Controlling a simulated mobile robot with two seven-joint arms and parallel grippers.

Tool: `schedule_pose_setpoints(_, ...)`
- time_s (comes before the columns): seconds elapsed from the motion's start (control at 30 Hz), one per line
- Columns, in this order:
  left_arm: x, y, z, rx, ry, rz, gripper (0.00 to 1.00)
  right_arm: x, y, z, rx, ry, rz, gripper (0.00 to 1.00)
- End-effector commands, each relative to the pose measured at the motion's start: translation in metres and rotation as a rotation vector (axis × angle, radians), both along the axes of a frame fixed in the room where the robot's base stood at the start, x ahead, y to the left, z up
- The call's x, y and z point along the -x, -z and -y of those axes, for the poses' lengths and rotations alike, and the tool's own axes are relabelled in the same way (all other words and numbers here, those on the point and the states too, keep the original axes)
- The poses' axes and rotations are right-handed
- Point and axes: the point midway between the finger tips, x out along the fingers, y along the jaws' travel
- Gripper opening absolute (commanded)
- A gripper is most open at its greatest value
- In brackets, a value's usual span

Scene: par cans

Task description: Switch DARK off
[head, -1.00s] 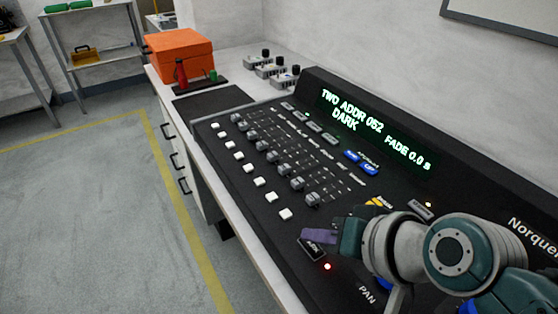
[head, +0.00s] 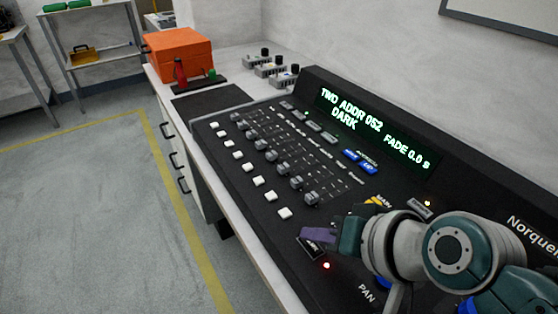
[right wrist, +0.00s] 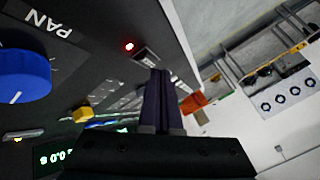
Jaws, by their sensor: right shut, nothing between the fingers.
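The black lighting console (head: 240,205) has a lit green display (head: 375,130) reading "TWO ADDR 052", "DARK" and "FADE 0.0 S". The DARK switch (head: 311,250) is a dark rocker near the console's front edge, partly covered by my fingers; it also shows in the right wrist view (right wrist: 147,58). A red light (head: 326,265) glows beside it. My right gripper (head: 304,234) is shut and empty, its purple fingertips over or against the switch; I cannot tell whether they touch. In the right wrist view the fingers (right wrist: 160,74) point at the switch. My left gripper is out of view.
Faders (head: 297,183) and white buttons (head: 285,214) line the console left of my right gripper. A blue PAN knob (right wrist: 24,76) and a yellow MAIN control (head: 374,202) are close by. An orange box (head: 180,55) stands at the desk's far end.

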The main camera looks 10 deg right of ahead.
Motion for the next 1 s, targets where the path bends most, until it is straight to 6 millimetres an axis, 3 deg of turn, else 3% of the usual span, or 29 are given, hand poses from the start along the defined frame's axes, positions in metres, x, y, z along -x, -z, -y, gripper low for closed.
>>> schedule_pose_setpoints(1.0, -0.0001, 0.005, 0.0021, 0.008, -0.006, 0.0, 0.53, -0.0001, 0.0091, 0.0001, 0.0, 0.0, 0.0, 0.0)
